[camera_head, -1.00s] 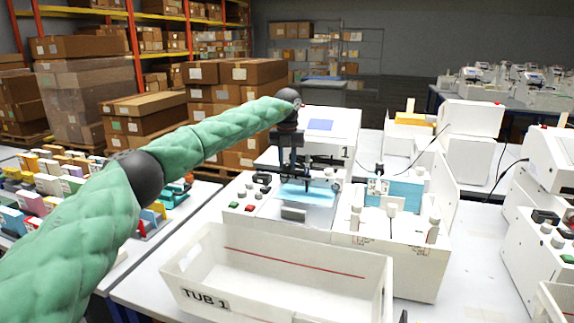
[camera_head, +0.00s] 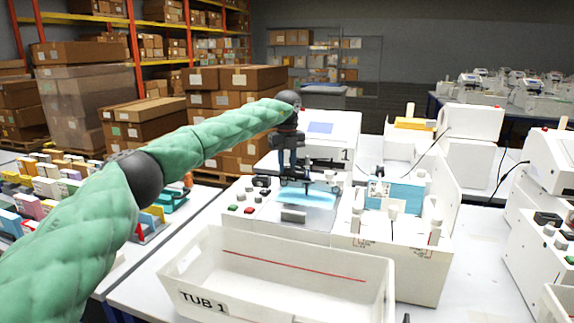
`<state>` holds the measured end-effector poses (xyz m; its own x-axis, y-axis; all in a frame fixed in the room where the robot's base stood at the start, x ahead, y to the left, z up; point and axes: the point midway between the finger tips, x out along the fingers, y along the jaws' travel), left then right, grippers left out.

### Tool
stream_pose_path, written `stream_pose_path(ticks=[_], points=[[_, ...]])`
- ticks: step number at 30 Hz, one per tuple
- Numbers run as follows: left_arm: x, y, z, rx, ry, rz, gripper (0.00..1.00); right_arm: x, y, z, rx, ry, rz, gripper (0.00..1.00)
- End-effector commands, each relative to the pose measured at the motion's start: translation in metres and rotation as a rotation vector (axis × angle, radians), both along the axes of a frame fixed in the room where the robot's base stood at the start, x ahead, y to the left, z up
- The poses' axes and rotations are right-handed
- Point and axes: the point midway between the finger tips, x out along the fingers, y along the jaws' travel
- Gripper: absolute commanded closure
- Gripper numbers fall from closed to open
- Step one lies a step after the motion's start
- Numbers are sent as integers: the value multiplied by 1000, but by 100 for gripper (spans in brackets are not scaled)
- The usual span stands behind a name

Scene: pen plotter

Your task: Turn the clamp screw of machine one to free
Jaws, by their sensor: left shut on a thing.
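Machine one (camera_head: 330,128) is a white plotter with a blue screen and a "1" on its side, standing at the middle of the table. My left gripper (camera_head: 292,176) points down at its dark pen carriage, over the light blue plate (camera_head: 304,196). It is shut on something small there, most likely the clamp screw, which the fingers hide. I cannot make out the screw's angle. The right gripper is not in view.
An empty white tub (camera_head: 285,305) marked "TUB 1" stands in front of machine one. A white unit with a blue block (camera_head: 405,192) stands to the right. More machines (camera_head: 540,215) line the right side. Coloured boxes (camera_head: 50,185) fill the left table.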

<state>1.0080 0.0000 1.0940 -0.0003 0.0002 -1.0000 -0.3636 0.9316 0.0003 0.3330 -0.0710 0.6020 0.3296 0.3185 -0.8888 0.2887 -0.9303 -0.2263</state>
Motion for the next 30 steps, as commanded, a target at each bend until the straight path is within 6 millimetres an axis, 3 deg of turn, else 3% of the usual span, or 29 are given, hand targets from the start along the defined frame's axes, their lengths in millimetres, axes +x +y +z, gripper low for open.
stream_pose_path(ticks=[10,11,13,14,23,30], points=[[1,1,3,-1,-5,3,98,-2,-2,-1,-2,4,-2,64],[1,1,3,-1,-5,3,69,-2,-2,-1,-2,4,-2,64],[1,1,3,-2,-4,2,56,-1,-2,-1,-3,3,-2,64],[1,1,3,-1,-4,2,53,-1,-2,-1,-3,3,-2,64],[0,0,3,-1,-1,1,53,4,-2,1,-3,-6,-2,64],[1,0,29,-1,-3,1,53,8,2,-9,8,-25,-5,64]])
